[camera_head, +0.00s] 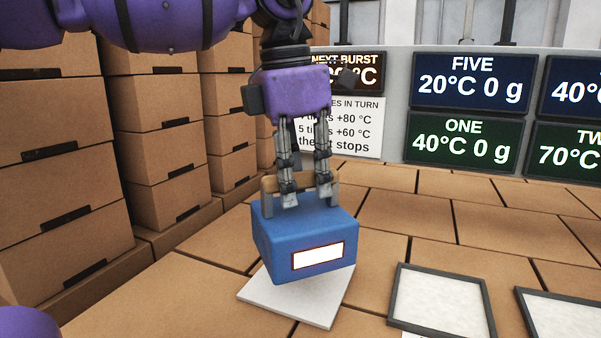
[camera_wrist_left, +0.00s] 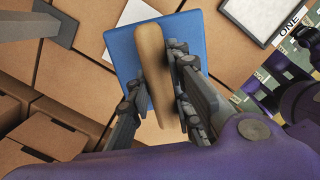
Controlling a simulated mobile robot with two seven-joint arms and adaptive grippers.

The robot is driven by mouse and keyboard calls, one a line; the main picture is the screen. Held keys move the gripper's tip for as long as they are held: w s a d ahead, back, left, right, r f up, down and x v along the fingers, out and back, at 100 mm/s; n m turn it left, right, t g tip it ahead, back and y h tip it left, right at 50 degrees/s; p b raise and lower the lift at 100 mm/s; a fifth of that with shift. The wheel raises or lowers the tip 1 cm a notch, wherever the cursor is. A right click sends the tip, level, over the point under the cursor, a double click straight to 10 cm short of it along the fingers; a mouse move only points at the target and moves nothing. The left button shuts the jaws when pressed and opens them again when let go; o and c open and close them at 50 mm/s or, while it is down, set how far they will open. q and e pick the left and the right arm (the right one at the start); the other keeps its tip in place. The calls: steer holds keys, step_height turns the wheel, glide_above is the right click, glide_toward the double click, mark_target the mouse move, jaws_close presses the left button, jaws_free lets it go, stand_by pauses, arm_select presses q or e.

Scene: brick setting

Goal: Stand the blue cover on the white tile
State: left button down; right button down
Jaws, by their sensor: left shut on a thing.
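The blue cover (camera_head: 304,236) is a box with a pale label on its front and a wooden handle on top. My left gripper (camera_head: 305,196) points down and is shut on the cover's handle. In the left wrist view the handle (camera_wrist_left: 150,60) runs between the two fingers (camera_wrist_left: 160,95), with the blue top (camera_wrist_left: 195,30) beneath. The white tile (camera_head: 305,297) lies on the floor under the cover, its front and left parts showing. The cover overlaps the tile in the picture; I cannot tell whether it touches it. My right gripper is not in view.
Stacked cardboard boxes (camera_head: 160,140) stand at the left. Two dark-framed pale panels (camera_head: 442,303) (camera_head: 570,318) lie at the right front. Sign boards (camera_head: 473,82) stand along the back. The brown tiled floor (camera_head: 400,230) between is clear.

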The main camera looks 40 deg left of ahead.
mark_target(301, 198)
arm_select(q)
steer(key=w+f, duration=0.1)
steer(key=w+a+f, duration=0.1)
steer(key=f, duration=0.1)
steer(key=w+a+f, duration=0.1)
steer(key=f, duration=0.1)
steer(key=shift+w+a, duration=0.2)
steer(key=shift+w, duration=0.05)
steer(key=shift+w+a+f, duration=0.1)
steer(key=shift+f, duration=1.7)
steer(key=c, duration=2)
jaws_free()
steer(key=shift+f, duration=0.2)
steer(key=o, duration=0.4)
steer(key=shift+r, duration=0.1)
steer(key=r, duration=0.4)
steer(key=s+r, duration=0.1)
steer(key=r, duration=0.7)
steer(key=shift+s+a, duration=0.25)
steer(key=shift+a, duration=0.1)
